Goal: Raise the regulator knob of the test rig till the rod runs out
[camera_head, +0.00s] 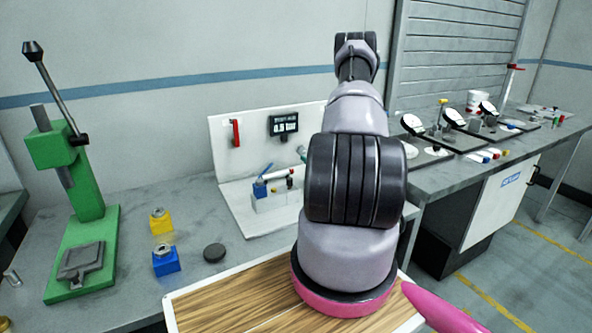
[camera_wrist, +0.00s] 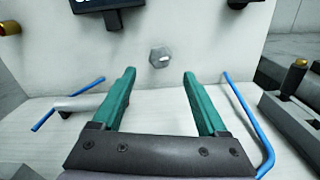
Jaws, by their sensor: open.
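The test rig (camera_head: 226,160) is a white upright panel on a white base, left of my arm in the head view. Its display (camera_head: 284,123) seems to read 0.5 bar. In the wrist view a small grey hexagonal knob-like part (camera_wrist: 160,57) sticks out of the panel (camera_wrist: 205,35). I cannot tell for sure that it is the regulator knob. My gripper (camera_wrist: 159,74) has two teal fingers, open and empty, one on each side of that part and apart from it. My arm hides the rig's right side in the head view.
A bent blue rod (camera_wrist: 250,120) stands close to the right finger. A red handle (camera_head: 236,133) is on the panel. A green press (camera_head: 85,185), yellow block (camera_head: 161,222), blue block (camera_head: 166,262) and dark disc (camera_head: 214,253) stand left on the bench.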

